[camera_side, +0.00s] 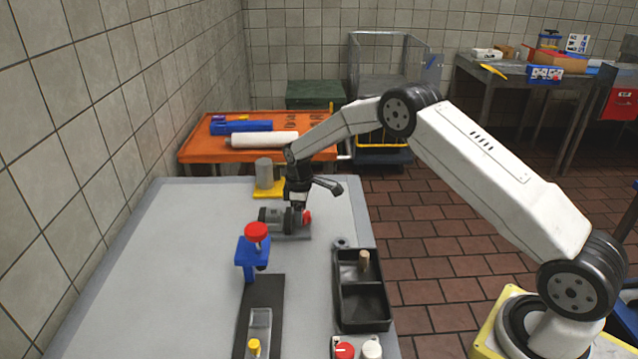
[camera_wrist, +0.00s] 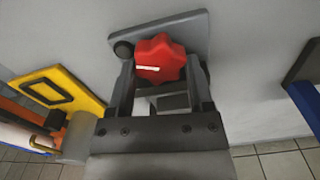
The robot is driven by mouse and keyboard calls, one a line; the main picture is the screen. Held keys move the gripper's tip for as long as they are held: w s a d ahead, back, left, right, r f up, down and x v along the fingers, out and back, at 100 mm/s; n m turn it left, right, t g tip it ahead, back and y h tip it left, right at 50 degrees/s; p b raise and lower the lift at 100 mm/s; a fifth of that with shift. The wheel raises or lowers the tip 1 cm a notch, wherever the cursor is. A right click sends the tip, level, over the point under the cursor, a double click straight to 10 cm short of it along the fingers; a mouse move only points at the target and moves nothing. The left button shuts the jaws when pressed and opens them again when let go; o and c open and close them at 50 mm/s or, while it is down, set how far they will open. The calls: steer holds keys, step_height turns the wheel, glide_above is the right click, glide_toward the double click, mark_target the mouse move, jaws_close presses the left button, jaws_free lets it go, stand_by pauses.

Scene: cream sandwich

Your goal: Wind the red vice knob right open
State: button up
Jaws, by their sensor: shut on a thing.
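The red vice knob (camera_wrist: 160,57) is a lobed star shape with a white mark, and it sits between the two fingers of my gripper (camera_wrist: 161,76) in the wrist view. The fingers are shut on it from both sides. In the side view the knob (camera_side: 307,217) shows as a small red spot at the right end of a grey vice (camera_side: 270,216), partly hidden by my gripper (camera_side: 299,206). The vice's grey base plate (camera_wrist: 190,30) lies behind the knob in the wrist view. The vice's jaw gap cannot be made out.
A blue clamp (camera_side: 247,256) with a red top knob stands nearer the camera on the grey table (camera_side: 150,270). A yellow-based grey cylinder (camera_side: 264,173) stands behind the vice. A black divided tray (camera_side: 362,300) lies at the right edge. The table's left side is clear.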

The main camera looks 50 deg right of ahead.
steer(key=shift+s+n, duration=0.1)
steer(key=shift+n, duration=2.1)
steer(key=o, duration=1.3)
steer(key=shift+c, duration=0.2)
steer(key=shift+r, duration=0.1)
steer(key=shift+r, duration=3.85)
